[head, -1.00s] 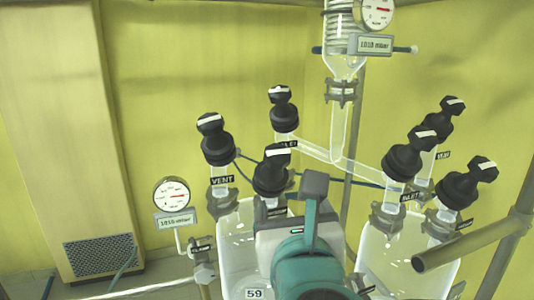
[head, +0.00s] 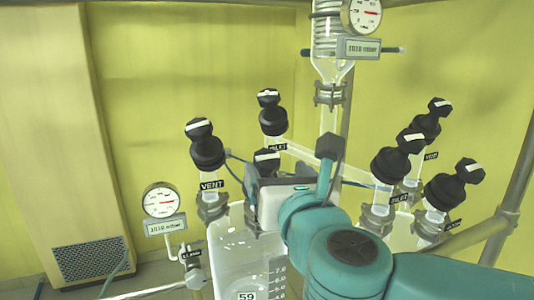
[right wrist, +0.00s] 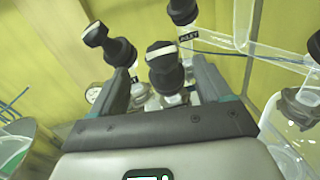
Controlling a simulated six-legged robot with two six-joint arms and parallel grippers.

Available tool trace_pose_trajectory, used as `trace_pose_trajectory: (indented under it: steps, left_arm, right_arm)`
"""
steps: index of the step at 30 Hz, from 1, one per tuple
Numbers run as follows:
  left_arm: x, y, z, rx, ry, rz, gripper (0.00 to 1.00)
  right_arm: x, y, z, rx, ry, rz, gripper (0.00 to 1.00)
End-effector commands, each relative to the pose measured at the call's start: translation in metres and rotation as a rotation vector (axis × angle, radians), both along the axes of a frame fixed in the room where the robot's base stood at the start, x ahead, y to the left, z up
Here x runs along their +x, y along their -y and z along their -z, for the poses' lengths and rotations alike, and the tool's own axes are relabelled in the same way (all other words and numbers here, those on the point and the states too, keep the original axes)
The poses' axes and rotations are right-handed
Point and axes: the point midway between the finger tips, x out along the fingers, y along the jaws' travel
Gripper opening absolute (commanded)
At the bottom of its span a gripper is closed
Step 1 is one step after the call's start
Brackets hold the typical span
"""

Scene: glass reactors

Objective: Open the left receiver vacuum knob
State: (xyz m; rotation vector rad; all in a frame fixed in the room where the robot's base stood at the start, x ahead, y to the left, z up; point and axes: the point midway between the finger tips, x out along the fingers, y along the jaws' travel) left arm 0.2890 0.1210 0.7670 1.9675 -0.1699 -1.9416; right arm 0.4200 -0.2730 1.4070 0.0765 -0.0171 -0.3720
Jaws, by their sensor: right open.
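The left receiver (head: 235,262) is a glass vessel topped by several black knobs with white bars. Its front knob (head: 267,160) is partly hidden by my right gripper (head: 276,174), and its label cannot be read. In the right wrist view this knob (right wrist: 164,66) stands between the two fingers of the open right gripper (right wrist: 160,76), with gaps on both sides. The VENT knob (head: 205,145) is to its left and the INLET knob (head: 270,113) behind it. My left gripper is out of view.
A second glass vessel with several similar knobs (head: 391,163) stands to the right, close to my right arm. A gauge (head: 160,200) is at the left, another gauge (head: 362,14) at the top by a glass condenser (head: 328,45). Glass tubing crosses behind the knobs.

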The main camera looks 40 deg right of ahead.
Motion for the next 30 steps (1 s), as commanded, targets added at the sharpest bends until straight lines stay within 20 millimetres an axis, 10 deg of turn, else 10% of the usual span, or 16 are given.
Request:
trace_pose_trajectory:
  steps: [9, 22, 27, 30]
  left_arm:
    - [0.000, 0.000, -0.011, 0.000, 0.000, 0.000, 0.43]
    - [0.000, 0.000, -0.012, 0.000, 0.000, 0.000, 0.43]
    - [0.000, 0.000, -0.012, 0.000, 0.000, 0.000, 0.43]
    - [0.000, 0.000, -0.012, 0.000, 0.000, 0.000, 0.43]
  right_arm:
    - [0.056, 0.022, -0.001, -0.002, -0.003, 0.003, 0.78]
    - [0.067, 0.026, 0.000, -0.001, 0.000, -0.001, 0.78]
    - [0.066, 0.025, 0.000, -0.001, -0.001, -0.001, 0.27]
    - [0.066, 0.025, 0.000, -0.001, -0.001, -0.001, 0.27]
